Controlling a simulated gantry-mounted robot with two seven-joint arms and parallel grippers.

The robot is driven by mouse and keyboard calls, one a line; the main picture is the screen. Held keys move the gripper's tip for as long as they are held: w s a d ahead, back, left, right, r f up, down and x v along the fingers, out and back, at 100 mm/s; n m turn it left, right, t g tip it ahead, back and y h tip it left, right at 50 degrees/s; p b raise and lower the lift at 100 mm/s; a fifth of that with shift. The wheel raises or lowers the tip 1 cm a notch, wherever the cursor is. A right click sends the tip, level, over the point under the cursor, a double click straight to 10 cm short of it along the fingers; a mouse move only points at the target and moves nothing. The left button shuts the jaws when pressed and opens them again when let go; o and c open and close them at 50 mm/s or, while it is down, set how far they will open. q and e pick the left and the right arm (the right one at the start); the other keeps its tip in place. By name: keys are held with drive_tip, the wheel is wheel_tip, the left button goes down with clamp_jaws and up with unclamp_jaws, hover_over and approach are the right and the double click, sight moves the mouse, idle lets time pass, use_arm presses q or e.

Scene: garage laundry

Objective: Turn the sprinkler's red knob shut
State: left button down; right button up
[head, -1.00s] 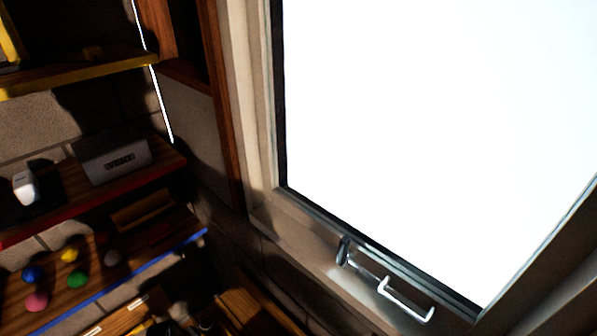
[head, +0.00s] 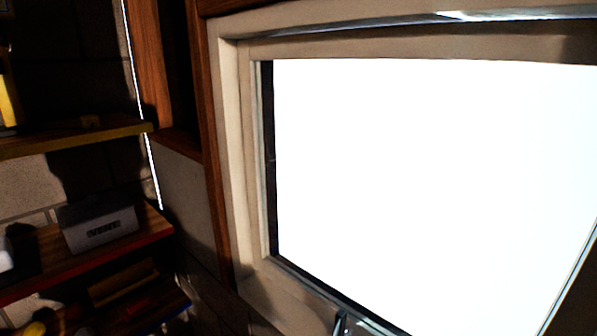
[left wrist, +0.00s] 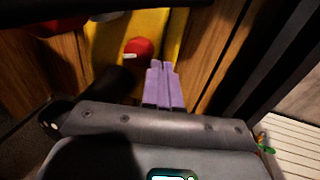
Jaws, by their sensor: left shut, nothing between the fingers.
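In the left wrist view a round red knob (left wrist: 139,48) with a small white mark sits in front of a yellow surface (left wrist: 103,42). My left gripper (left wrist: 160,66) shows its purple fingers pressed together, with nothing between them. In the picture the fingertips are just below and right of the knob; I cannot tell whether they touch it. The sprinkler's body cannot be clearly made out. Neither the knob nor either gripper shows in the head view.
Another red object (left wrist: 55,25) is at the upper left of the wrist view, beside wooden boards (left wrist: 202,50). The head view shows a bright window (head: 430,180) and wall shelves (head: 75,140) at left holding a grey box (head: 98,228).

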use_arm(q)
drive_tip(key=shift+w+d, duration=0.25)
drive_tip(key=shift+d, duration=0.3)
idle(0.5)
idle(0.4)
drive_tip(key=shift+r+p, duration=0.1)
drive_tip(key=shift+p, duration=0.35)
drive_tip(key=shift+s, duration=0.1)
drive_tip(key=shift+s+d+p, duration=0.25)
drive_tip(key=shift+p, duration=0.85)
drive_tip(key=shift+s+d+p, duration=0.15)
drive_tip(key=shift+d+p, duration=0.1)
drive_tip(key=shift+p, duration=0.45)
